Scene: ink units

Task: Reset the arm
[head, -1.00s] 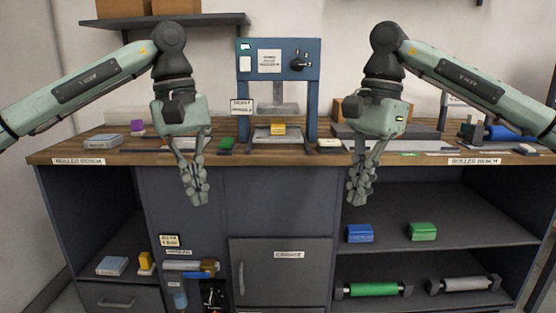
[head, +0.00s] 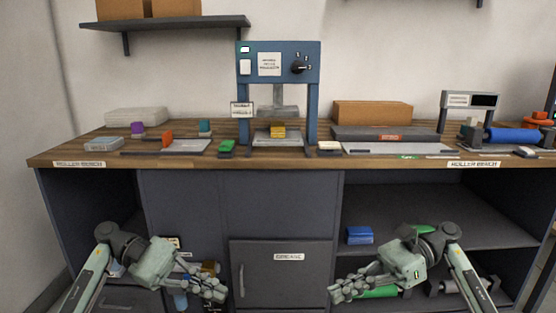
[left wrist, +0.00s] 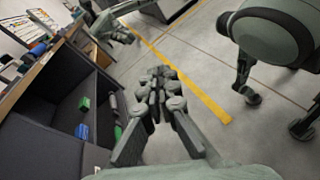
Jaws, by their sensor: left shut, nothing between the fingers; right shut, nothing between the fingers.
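My left gripper (head: 217,292) is low in the head view, in front of the lower left of the bench. Its fingers are shut with nothing between them and point inward to the right. It also shows shut and empty in the left wrist view (left wrist: 158,80), over the grey floor. My right gripper (head: 336,293) is low in the head view, in front of the bench's right shelves. It is shut and empty, with its fingers pointing inward to the left. The two grippers are apart, with the grey cabinet door (head: 282,270) behind the space between them.
The bench (head: 215,159) has a wooden top holding a blue press (head: 243,95) with a yellow block (head: 278,132). A blue block (head: 359,236) sits on the right shelf. Open floor with a yellow line (left wrist: 205,100) shows in the left wrist view.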

